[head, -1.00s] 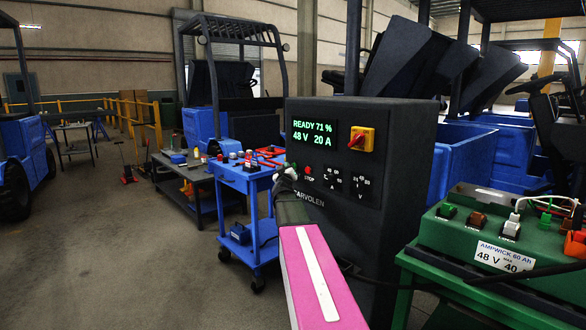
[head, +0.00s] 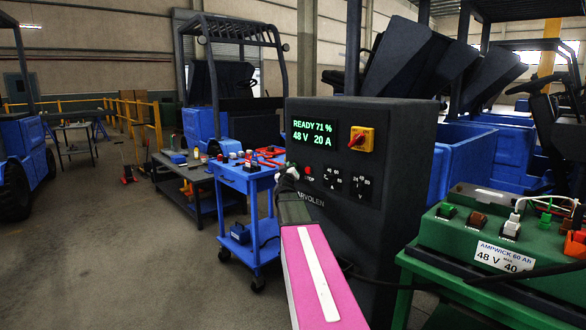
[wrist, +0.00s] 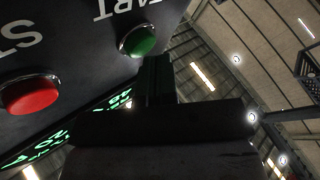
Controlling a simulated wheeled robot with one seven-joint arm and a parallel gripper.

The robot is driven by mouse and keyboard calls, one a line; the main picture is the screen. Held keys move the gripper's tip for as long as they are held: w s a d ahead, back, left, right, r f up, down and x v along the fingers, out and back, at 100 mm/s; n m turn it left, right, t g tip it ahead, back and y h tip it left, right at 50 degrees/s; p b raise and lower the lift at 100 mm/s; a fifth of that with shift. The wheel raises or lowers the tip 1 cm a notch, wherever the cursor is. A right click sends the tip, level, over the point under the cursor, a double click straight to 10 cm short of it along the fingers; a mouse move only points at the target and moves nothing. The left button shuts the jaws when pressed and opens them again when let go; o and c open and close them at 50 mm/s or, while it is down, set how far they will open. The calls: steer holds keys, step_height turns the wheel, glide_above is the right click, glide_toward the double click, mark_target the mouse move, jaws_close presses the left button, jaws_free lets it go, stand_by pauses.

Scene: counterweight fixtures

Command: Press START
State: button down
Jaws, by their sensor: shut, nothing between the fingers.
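The dark charger cabinet (head: 400,145) stands in the middle of the head view, its display (head: 315,134) lit green with "READY 71 %", "48 V" and "20 A". In the wrist view, the green START button (wrist: 138,40) sits beside the red STOP button (wrist: 30,96); STOP also shows in the head view (head: 307,170).
A red and yellow rotary switch (head: 361,138) and two smaller selectors are on the panel. A blue cart (head: 232,178) with tools stands left of the cabinet. A green battery (head: 470,240) with cables is at the right. The floor at left is open.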

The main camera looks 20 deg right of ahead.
steer(key=shift+w+d, duration=0.15)
steer(key=shift+d, duration=0.3)
stand_by(0.6)
steer(key=shift+a, duration=0.1)
steer(key=shift+s+a, duration=0.35)
steer(key=shift+a, duration=0.45)
steer(key=shift+a, duration=0.1)
steer(key=a, duration=0.1)
steer(key=s+a, duration=0.1)
steer(key=a, duration=0.2)
steer(key=shift+s+a, duration=0.25)
steer(key=shift+s, duration=0.1)
stand_by(0.7)
